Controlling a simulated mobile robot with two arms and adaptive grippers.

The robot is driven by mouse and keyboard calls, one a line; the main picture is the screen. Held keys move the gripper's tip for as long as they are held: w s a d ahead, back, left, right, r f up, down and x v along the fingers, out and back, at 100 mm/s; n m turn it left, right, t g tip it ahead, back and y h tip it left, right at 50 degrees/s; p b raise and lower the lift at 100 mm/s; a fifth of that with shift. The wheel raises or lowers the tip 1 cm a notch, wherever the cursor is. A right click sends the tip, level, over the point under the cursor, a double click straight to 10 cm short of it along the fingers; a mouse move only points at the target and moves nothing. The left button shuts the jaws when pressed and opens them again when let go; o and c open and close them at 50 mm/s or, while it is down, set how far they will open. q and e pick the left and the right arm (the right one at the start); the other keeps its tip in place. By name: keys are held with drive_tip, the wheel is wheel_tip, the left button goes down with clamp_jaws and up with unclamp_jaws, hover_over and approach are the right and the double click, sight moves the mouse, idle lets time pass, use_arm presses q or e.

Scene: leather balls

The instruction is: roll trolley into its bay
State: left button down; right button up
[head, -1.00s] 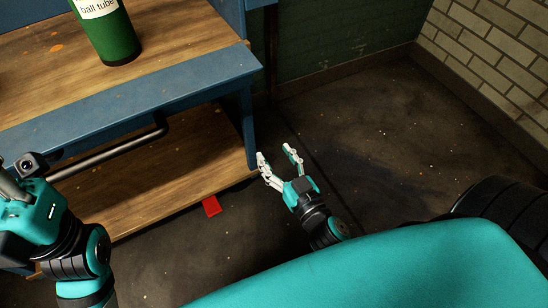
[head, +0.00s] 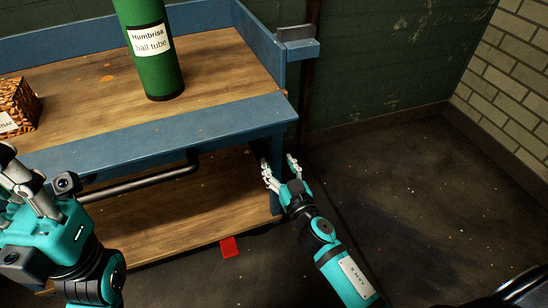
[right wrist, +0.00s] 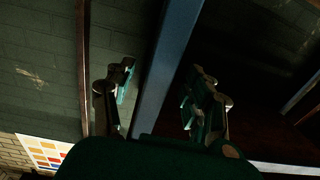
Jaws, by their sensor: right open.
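The trolley is blue-framed with a wooden top (head: 225,68) and a wooden lower shelf (head: 150,229). A black handle bar (head: 145,182) runs along its front. My right gripper (head: 279,165) is open at the trolley's right front leg. In the right wrist view, a blue post (right wrist: 165,70) stands between the two spread fingers (right wrist: 158,95); contact cannot be told. My left gripper (head: 25,185) is at the left edge near the handle's left end. Its fingers are partly cut off, so its grip is unclear. No bay outline can be made out.
A green ball tube (head: 150,75) stands upright on the top, with a patterned box (head: 18,105) at its left. A red piece (head: 229,247) lies on the floor by the lower shelf. Dark floor (head: 430,190) is clear on the right, up to a brick wall (head: 520,75).

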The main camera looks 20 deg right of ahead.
drive_tip(key=shift+w+a, duration=0.1)
drive_tip(key=shift+w, duration=1.7)
drive_tip(key=shift+c, duration=0.3)
clamp_jaws()
